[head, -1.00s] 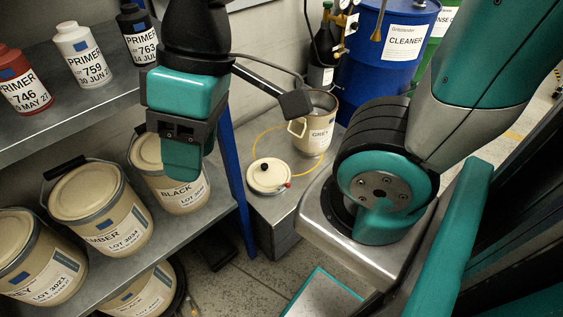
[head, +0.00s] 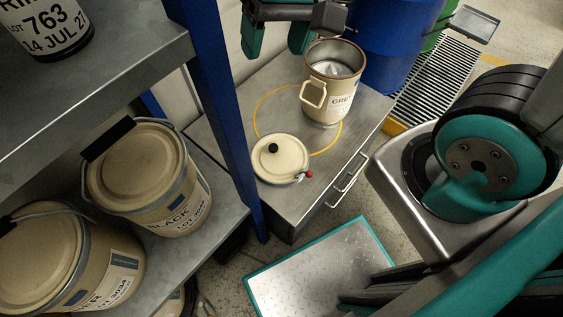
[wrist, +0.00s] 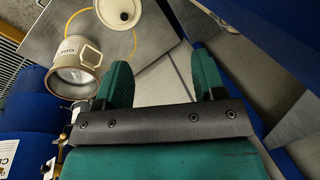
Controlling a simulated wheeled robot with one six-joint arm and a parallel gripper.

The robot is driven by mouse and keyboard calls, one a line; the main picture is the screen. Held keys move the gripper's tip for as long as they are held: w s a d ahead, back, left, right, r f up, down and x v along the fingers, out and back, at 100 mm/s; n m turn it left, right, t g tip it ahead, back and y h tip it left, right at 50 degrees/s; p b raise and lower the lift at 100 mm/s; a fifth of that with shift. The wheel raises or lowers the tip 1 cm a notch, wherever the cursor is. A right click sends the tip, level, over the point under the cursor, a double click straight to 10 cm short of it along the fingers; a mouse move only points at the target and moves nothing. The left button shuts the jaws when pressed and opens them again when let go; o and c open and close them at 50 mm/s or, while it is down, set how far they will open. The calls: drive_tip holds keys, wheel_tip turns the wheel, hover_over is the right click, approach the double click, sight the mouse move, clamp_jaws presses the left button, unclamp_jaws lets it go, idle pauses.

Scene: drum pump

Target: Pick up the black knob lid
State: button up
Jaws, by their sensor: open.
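The cream lid with a black knob (head: 280,158) lies flat on the metal cabinet top, near its front left part, beside the blue shelf post. A small red-tipped part sits at its right edge. The open GREY can (head: 333,84) stands behind it to the right, and it also shows in the wrist view (wrist: 78,62). My gripper (head: 276,50) is at the top of the head view, behind the lid and left of the can, apart from both. In the wrist view its two teal fingers (wrist: 163,72) are spread with nothing between them.
A blue shelf post (head: 222,110) stands close left of the lid. The shelf holds the BLACK can (head: 150,190) and other cans. A blue drum (head: 395,45) stands behind the GREY can. A yellow ring line (head: 263,107) marks the cabinet top, which is otherwise mostly clear.

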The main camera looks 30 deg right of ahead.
drive_tip(key=w+d+f+m+h+b, duration=0.1)
drive_tip(key=w+f+m+b, duration=0.35)
drive_tip(key=f, duration=0.55)
drive_tip(key=w+d+f+m+h+b, duration=0.1)
drive_tip(key=w+f+m+b, duration=0.35)
drive_tip(key=f, duration=0.65)
drive_tip(key=m+h+b, duration=0.1)
drive_tip(key=m+b, duration=0.4)
drive_tip(key=b, duration=0.1)
hover_over(273, 147)
wheel_tip(273, 147, down, 10)
drive_tip(key=f, duration=0.1)
drive_tip(key=f+b, duration=0.2)
drive_tip(key=f, duration=0.3)
drive_tip(key=f+b, duration=0.2)
drive_tip(key=f, duration=0.3)
drive_tip(key=shift+w+d+f, duration=0.1)
drive_tip(key=shift+w+f, duration=0.1)
drive_tip(key=shift+f, duration=0.1)
drive_tip(key=f+b, duration=0.3)
drive_tip(key=f, duration=0.3)
drive_tip(key=shift+s+f, duration=0.2)
drive_tip(key=shift+r, duration=0.1)
drive_tip(key=c, duration=1.1)
drive_tip(key=shift+r, duration=0.1)
